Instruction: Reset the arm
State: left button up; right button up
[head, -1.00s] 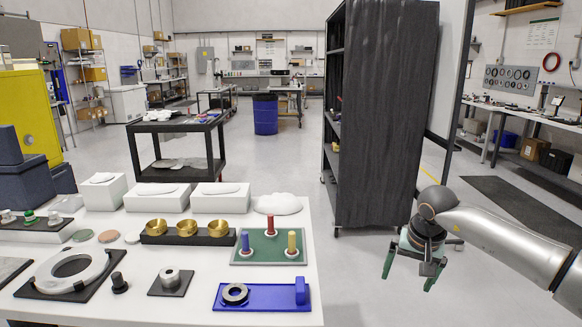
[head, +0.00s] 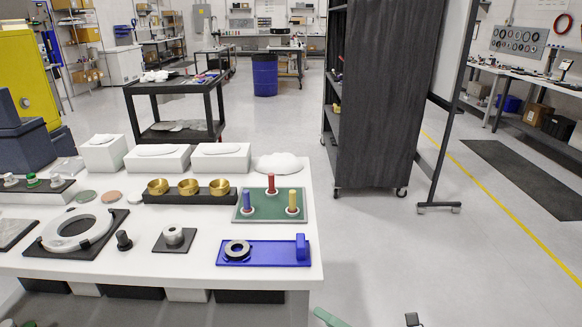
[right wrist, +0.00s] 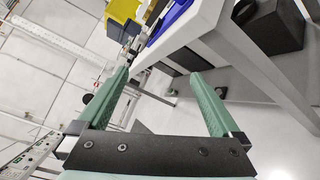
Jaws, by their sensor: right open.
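My right gripper (right wrist: 160,76) shows in the right wrist view with its two green fingers well apart and nothing between them. In the head view only small parts of it show at the bottom edge, just right of the table's front corner. It is apart from the white table (head: 330,282), whose edge and leg also show in the right wrist view (right wrist: 228,58). My left gripper is not in view.
On the table are a blue fixture (head: 285,253) with a dark ring, a green board (head: 258,212) with three coloured pegs, brass cups (head: 189,187) and a white ring (head: 50,235). A dark curtained rack (head: 380,100) stands behind.

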jog(key=s+d+f+m+g+h, duration=0.2)
jog(key=s+d+f+m+h, duration=0.9)
jog(key=s+d+f+m, duration=1.15)
jog(key=w+a+r+m, duration=0.1)
jog(key=a+r+m, duration=0.1)
jog(key=a+m, duration=0.2)
jog(key=w+a+r+m, duration=0.2)
jog(key=a+m, duration=0.3)
jog(key=a, duration=0.5)
jog(key=shift+r, duration=0.5)
jog(key=shift+w+a, duration=0.1)
